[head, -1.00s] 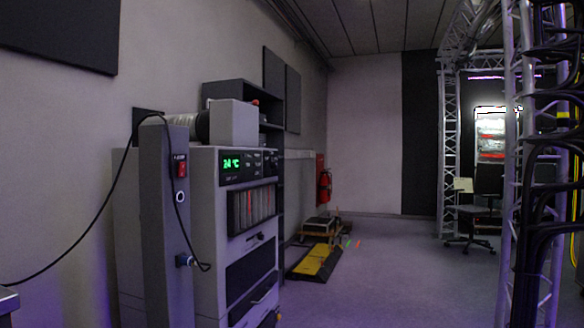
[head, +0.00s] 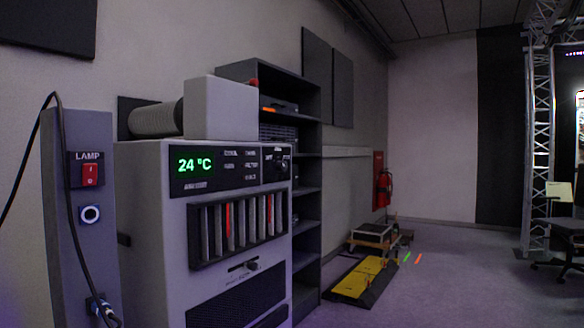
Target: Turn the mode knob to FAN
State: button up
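A grey air-conditioning cabinet (head: 155,225) stands left of the middle in the head view. Its dark control panel (head: 215,184) has a green display reading 24 °C (head: 195,165). A dark round knob (head: 279,162) sits at the right end of that panel, with small labels around it. The labels and the knob's pointer are too small to read, so I cannot tell its setting. My gripper is not in view.
A grey post (head: 70,250) with a red LAMP switch (head: 90,175) and a hanging black cable stands left of the cabinet. A dark shelf (head: 308,175) stands behind it. A yellow-black ramp (head: 362,278) lies on the floor.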

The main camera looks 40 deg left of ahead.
aim_at(281, 166)
jog(key=u, duration=0.65)
jog(key=i, duration=1.45)
jog(key=u, duration=1.1)
